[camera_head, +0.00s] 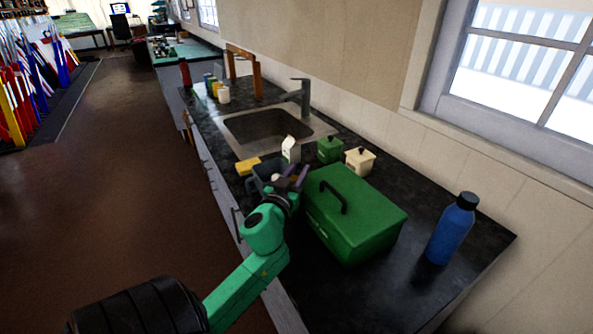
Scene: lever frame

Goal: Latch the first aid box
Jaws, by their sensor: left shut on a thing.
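The first aid box appears to be the large green box (365,222) on the dark counter, with a closed lid and a black handle (333,196) on top. My left gripper (291,176) is by the box's left far corner, low beside its side. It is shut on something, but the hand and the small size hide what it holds. I cannot make out a latch on the box. My right gripper is not in view.
A blue bottle (451,230) stands right of the box. Behind it are a green canister (330,150), a cream canister (360,161), a white carton (290,150) and a yellow block (247,166). A sink (265,126) lies beyond. The near counter (350,300) is clear.

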